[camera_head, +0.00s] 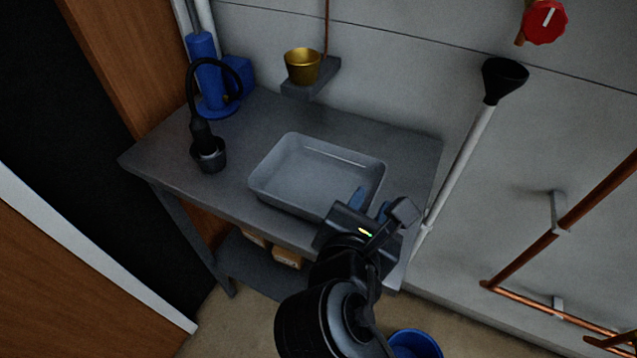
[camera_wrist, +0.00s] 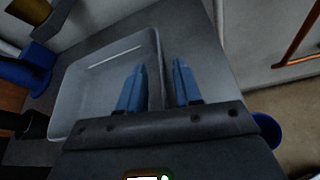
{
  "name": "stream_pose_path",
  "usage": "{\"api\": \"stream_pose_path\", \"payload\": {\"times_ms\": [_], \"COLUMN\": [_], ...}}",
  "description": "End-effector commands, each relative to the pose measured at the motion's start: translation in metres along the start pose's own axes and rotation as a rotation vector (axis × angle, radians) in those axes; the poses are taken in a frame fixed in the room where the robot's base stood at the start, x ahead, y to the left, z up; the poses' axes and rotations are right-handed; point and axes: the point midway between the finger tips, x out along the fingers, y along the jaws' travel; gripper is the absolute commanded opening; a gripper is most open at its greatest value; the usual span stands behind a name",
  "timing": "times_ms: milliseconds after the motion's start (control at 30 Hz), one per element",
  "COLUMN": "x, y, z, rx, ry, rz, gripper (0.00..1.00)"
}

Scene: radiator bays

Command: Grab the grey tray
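The grey tray (camera_head: 305,178) is a shallow, empty rectangular tray with a raised rim. It lies flat on the grey workbench (camera_head: 405,150). My gripper (camera_head: 370,206) is at the tray's near right side, with its two blue fingers apart. In the wrist view, the tray (camera_wrist: 95,95) fills the left half. There, my gripper (camera_wrist: 158,84) has one finger over the tray's inside and the other outside, with the tray's right wall between them. I see gaps on both sides of the wall. The fingertips' exact height against the rim is hard to tell.
A blue cylinder (camera_head: 207,75) is at the back left. A gold cup (camera_head: 302,66) sits on a small wall shelf. A blue bucket (camera_head: 415,344) is on the floor.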

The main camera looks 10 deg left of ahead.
Motion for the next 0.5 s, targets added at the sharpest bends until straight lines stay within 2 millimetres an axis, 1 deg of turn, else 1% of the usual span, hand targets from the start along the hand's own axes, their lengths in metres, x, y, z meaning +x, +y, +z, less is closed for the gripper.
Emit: {"api": "stream_pose_path", "payload": {"times_ms": [33,133,367,400,500], "x": [0.0062,0.0137,0.0156,0.0156,0.0154], "y": [0.0000,-0.0002,-0.0002,-0.0002,-0.0002], "z": [-0.0004,-0.0007,-0.0004,-0.0004,-0.0004], "rx": [0.000,0.000,0.001,0.000,0.000], "ry": [0.000,0.001,0.001,0.001,0.001], "rz": [0.000,0.000,0.001,0.001,0.001], "gripper": [0.34,0.34,0.34,0.33,0.23]}}
